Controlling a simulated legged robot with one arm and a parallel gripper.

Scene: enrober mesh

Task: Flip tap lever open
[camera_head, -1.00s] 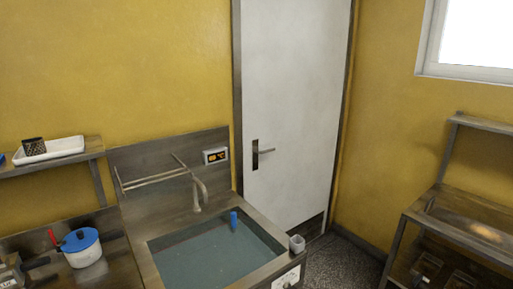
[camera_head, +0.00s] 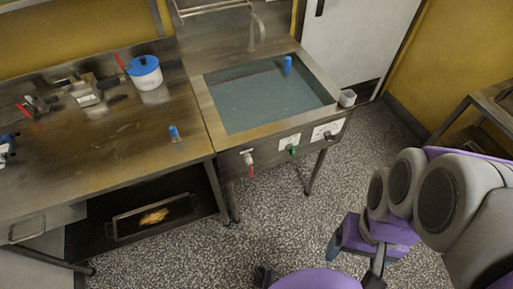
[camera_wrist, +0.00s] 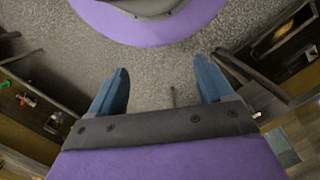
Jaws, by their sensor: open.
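A small tap with a red lever (camera_head: 251,168) sits on the front panel under the left part of the sink; the lever hangs down. A green-handled valve (camera_head: 292,150) and a dark-handled fitting (camera_head: 328,135) are to its right on the same panel. My gripper (camera_wrist: 163,66) is open and empty in the wrist view, its two blue fingers spread over the speckled floor. In the head view my purple and grey arm is at the lower right, apart from the taps. Small red and green bits show at the wrist view's left edge, too small to identify surely.
The sink (camera_head: 215,105) holds water and a blue-capped item (camera_head: 287,65). A grey cup (camera_head: 347,98) stands at its right corner. The worktop (camera_head: 120,135) at left bears a blue-lidded pot (camera_head: 145,72) and a small blue item (camera_head: 174,133). Speckled floor (camera_head: 270,220) before the sink is clear.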

